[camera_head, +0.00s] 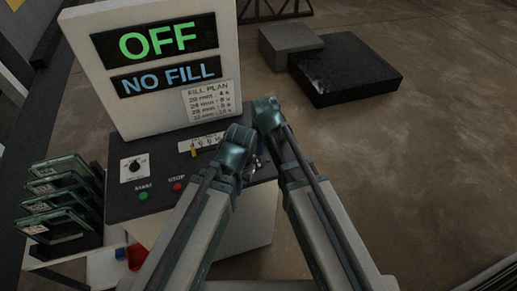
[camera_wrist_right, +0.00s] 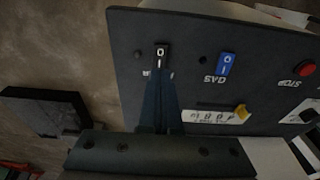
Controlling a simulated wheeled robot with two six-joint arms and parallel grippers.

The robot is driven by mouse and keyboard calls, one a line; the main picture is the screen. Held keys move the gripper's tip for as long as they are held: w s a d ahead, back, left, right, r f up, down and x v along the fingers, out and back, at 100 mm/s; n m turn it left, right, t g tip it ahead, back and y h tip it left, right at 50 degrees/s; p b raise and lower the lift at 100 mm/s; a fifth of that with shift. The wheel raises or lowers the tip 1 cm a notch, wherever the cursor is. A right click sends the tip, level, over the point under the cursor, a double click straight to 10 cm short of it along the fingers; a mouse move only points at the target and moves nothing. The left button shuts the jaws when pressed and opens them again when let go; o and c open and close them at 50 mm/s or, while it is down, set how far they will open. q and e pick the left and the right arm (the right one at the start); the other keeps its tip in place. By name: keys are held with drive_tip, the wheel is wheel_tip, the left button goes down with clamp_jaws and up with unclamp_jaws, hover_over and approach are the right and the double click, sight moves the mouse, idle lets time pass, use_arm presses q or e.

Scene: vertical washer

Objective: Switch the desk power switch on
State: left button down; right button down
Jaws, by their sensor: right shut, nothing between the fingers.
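The desk panel (camera_head: 120,206) is dark and carries several controls. In the right wrist view, upside down, a small black rocker switch (camera_wrist_right: 162,51) with white 0 and I marks sits on it; its label is partly hidden. My right gripper (camera_wrist_right: 161,75) is shut and empty, its tips right at the lower end of this switch in the picture; I cannot tell whether they touch. A blue rocker switch (camera_wrist_right: 226,64) sits beside it. The display (camera_head: 158,45) reads OFF in green and NO FILL in blue. My left arm reaches over the panel in the head view; its fingertips are hidden.
A black knob (camera_head: 134,168), a green button (camera_head: 144,196) and a red button (camera_head: 178,186) are on the panel, with a yellow slider (camera_wrist_right: 241,112). A rack of dark trays (camera_head: 60,200) stands left. A black block (camera_head: 345,68) lies on the floor behind.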

wheel_tip(320, 180, up, 8)
drive_tip(key=p, duration=0.7)
hover_over(257, 159)
drive_tip(key=s+d, duration=0.1)
drive_tip(key=s, duration=0.3)
drive_tip(key=shift+s+d, duration=0.1)
drive_tip(key=shift+d, duration=0.05)
drive_tip(key=shift+f, duration=0.1)
drive_tip(key=shift+w+a, duration=0.2)
drive_tip(key=shift+w, duration=0.5)
drive_tip(key=f+b, duration=0.4)
drive_tip(key=w+f+b, duration=0.1)
drive_tip(key=f+b, duration=0.3)
drive_tip(key=b, duration=0.1)
drive_tip(key=w+f+b, duration=0.1)
drive_tip(key=f+b, duration=0.3)
drive_tip(key=f, duration=0.1)
drive_tip(key=shift+a, duration=0.35)
drive_tip(key=shift+w+f+b, duration=0.1)
drive_tip(key=shift+f+b, duration=0.25)
drive_tip(key=shift+b, duration=0.2)
